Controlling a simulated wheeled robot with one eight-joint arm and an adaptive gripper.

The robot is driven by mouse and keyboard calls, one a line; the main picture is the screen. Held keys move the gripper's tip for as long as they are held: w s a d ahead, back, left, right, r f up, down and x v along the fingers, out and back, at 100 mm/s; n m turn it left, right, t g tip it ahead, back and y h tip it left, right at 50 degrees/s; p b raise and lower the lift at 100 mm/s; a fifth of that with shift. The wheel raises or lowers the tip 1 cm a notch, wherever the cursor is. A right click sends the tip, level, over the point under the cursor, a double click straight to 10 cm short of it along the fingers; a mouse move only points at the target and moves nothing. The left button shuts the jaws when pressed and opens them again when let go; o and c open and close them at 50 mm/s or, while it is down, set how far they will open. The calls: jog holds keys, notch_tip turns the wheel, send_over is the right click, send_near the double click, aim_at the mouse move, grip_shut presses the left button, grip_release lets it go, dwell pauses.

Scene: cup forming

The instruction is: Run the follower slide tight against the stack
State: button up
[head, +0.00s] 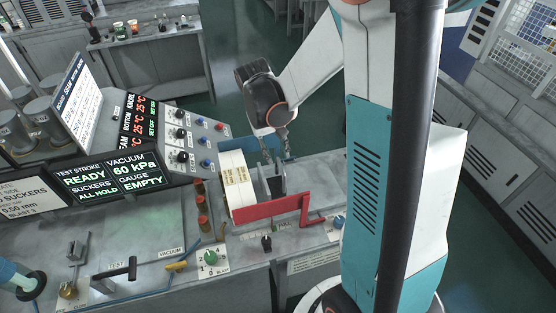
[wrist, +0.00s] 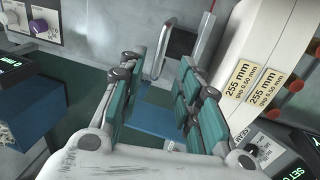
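The stack (head: 237,183) is a cream block of sheets with yellow 255 mm labels, standing on the machine's right part. It also shows in the wrist view (wrist: 262,45), to the right of my fingers. What looks like the follower slide (head: 273,185), a dark upright piece with a metal handle, stands just right of the stack. Its metal handle (wrist: 163,48) shows in the wrist view beyond my fingertips. I cannot tell whether slide and stack touch. My gripper (head: 274,156) is behind and above the slide, its fingers apart, with nothing visible held between them (wrist: 158,75).
A red bar (head: 265,210) runs along the front of the stack and slide. Red-brown cylinders (head: 203,213) stand left of the stack. A knob panel (head: 190,135) and displays (head: 110,174) lie further left. Blue parts (wrist: 155,118) show below my fingers.

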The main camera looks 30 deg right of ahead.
aim_at(280, 164)
jog(key=shift+s+d+f, duration=0.1)
jog(key=shift+d+f, duration=0.05)
jog(key=shift+f, duration=0.75)
jog(key=shift+d+f, duration=0.2)
jog(key=shift+f, duration=0.65)
jog(key=shift+s+d+f, duration=0.1)
jog(key=shift+d+f, duration=0.05)
jog(key=shift+f, duration=0.75)
jog(key=shift+c, duration=0.2)
grip_shut()
